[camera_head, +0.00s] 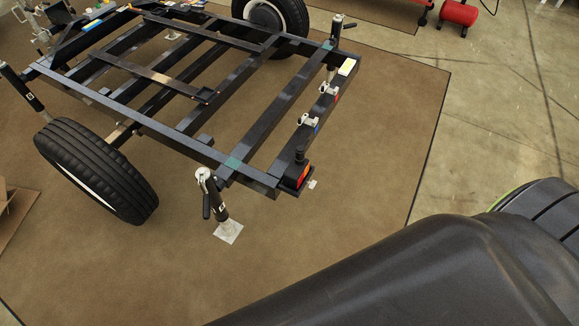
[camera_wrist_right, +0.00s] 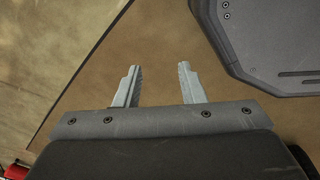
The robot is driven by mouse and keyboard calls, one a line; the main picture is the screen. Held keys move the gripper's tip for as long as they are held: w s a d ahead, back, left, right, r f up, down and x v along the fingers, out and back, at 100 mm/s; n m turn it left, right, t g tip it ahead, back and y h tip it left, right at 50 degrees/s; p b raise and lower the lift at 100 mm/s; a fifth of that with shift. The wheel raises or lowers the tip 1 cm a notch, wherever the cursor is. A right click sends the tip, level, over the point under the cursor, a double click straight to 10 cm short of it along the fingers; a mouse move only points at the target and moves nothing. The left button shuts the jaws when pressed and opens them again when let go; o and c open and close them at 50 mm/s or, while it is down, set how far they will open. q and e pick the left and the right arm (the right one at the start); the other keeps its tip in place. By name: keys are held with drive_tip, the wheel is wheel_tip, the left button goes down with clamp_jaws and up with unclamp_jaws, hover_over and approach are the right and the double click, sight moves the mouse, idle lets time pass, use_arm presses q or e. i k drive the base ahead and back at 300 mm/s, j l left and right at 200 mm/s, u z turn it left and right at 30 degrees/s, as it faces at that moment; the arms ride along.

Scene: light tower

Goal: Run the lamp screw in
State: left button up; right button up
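A small lamp (camera_head: 302,176) with a red and orange face sits on the near rear corner of the black trailer frame (camera_head: 262,181). A small pale knob-like piece (camera_head: 312,184), possibly the lamp screw, sticks out just to the right of the lamp. It is too small to tell how far in it sits. My right gripper (camera_wrist_right: 157,82) shows in the right wrist view, its two grey fingers apart and nothing between them, above brown floor. The lamp and screw are not in that view. My left gripper is in neither view.
A jack leg (camera_head: 215,196) stands on a plate below the near corner, left of the lamp. A wheel (camera_head: 95,170) is at the left. Pale brackets (camera_head: 307,121) sit along the rear beam. Brown floor mat (camera_head: 370,170) is clear right of the frame.

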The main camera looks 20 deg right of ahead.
sight(312, 183)
drive_tip(key=l+u, duration=0.4)
drive_tip(key=l, duration=0.95)
drive_tip(key=l+u, duration=0.35)
drive_tip(key=l, duration=1)
